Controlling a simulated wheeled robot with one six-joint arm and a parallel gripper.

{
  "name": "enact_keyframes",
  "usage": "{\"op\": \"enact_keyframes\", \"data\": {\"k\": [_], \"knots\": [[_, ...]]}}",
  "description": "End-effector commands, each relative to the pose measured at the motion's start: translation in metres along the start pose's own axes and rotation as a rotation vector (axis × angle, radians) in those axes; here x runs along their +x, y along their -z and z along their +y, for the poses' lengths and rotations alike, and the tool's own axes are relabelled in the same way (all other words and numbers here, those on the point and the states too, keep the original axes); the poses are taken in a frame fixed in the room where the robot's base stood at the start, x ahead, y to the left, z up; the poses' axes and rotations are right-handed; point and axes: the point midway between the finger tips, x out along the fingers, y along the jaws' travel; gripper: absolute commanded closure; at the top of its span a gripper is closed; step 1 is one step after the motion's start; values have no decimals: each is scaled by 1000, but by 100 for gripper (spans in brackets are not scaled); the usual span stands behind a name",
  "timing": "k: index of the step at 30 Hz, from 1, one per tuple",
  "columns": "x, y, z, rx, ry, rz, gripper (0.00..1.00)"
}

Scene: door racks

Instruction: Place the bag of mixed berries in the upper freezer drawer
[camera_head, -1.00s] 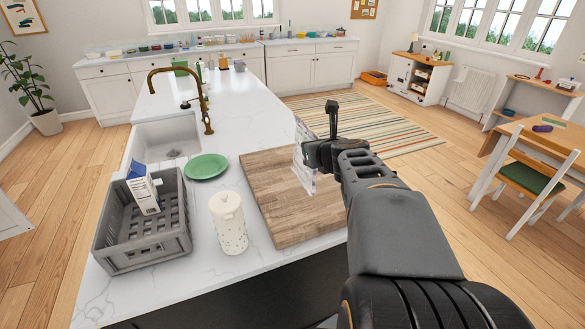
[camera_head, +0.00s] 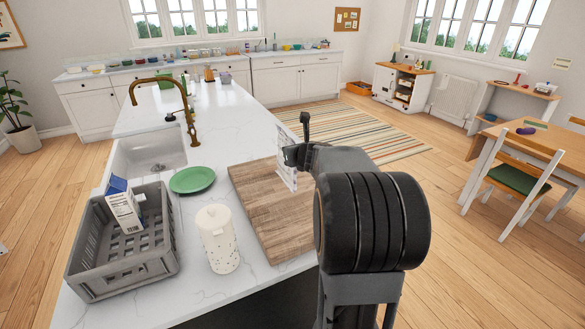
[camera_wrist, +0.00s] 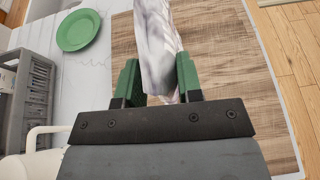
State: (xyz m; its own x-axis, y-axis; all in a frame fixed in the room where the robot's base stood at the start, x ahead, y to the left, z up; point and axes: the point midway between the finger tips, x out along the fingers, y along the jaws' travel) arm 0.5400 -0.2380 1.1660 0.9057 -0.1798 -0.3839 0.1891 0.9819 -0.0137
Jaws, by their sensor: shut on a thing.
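My gripper (camera_wrist: 160,82) is shut on a pale, crinkled bag (camera_wrist: 156,40), which looks whitish and translucent in the wrist view. I take it to be the bag of mixed berries, though no label or contents can be read. In the head view the bag (camera_head: 287,160) hangs upright above the wooden board, partly hidden by my gripper (camera_head: 296,155). No freezer or freezer drawer shows in any view.
The wooden cutting board (camera_head: 262,215) lies on the white marble counter (camera_head: 215,130). A grey crate (camera_head: 95,275) with a carton (camera_head: 122,208), a speckled white canister (camera_head: 219,240) and a green plate (camera_head: 193,179) stand left of it.

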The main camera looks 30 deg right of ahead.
Motion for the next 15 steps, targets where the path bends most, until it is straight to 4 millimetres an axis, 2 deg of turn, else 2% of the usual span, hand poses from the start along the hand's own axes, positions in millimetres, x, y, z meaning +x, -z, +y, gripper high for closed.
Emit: {"op": "enact_keyframes", "data": {"k": [3,10,15], "knots": [[12,7,-3,1,1,-2,100],[22,11,-5,1,1,-3,100],[37,30,-6,2,0,-2,100]]}}
